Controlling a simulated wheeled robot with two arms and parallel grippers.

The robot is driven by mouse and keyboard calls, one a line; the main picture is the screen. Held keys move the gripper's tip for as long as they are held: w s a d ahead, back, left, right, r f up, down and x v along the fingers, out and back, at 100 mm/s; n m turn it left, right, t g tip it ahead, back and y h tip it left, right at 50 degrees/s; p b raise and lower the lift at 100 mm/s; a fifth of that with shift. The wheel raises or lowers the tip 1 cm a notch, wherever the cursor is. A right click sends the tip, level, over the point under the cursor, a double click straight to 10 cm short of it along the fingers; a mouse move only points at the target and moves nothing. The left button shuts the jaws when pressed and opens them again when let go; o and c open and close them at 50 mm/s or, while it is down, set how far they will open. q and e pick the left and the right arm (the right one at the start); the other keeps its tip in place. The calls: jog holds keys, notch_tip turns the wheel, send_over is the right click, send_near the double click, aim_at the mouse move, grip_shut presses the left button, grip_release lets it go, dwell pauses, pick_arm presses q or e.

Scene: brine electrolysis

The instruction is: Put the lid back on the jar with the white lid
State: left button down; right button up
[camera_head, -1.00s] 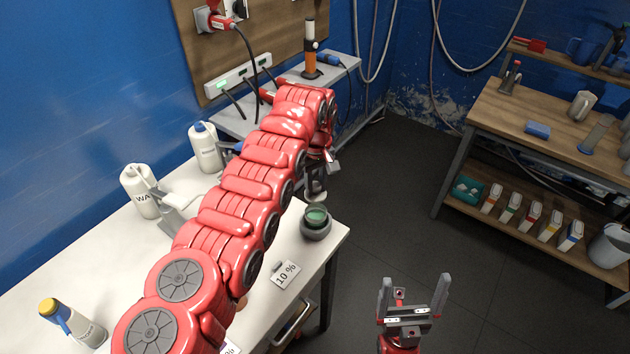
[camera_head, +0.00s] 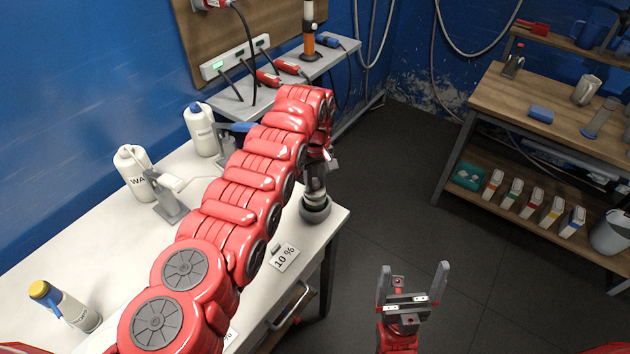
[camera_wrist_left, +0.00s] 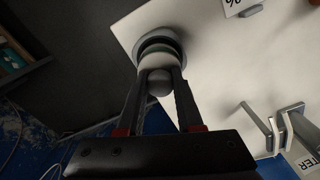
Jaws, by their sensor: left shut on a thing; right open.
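A small jar with green contents sits in a round grey holder (camera_head: 316,210) at the table's right corner; the holder also shows in the left wrist view (camera_wrist_left: 160,36). My left gripper (camera_wrist_left: 158,80) is shut on the round grey knob of the white lid (camera_wrist_left: 158,61). The lid is right over the jar's mouth, and a dark green band shows beyond its edge. I cannot tell whether it touches the jar. In the head view, my left gripper (camera_head: 316,178) is partly hidden by its arm. My right gripper (camera_head: 413,290) is open and empty, over the floor.
White bottles (camera_head: 134,172) and a grey stand (camera_head: 170,205) are further left. A yellow-capped bottle (camera_head: 65,306) stands at the front left.

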pick_arm(q)
jog(key=shift+s+p, duration=0.1)
jog(key=shift+p, duration=0.55)
dwell(0.3)
jog(key=shift+f+b, duration=0.2)
jog(key=shift+b, duration=0.3)
dwell(1.4)
grip_release()
dwell(0.6)
jog(key=shift+r, duration=0.1)
jog(key=shift+r+p, duration=0.6)
jog(key=shift+r, duration=2.85)
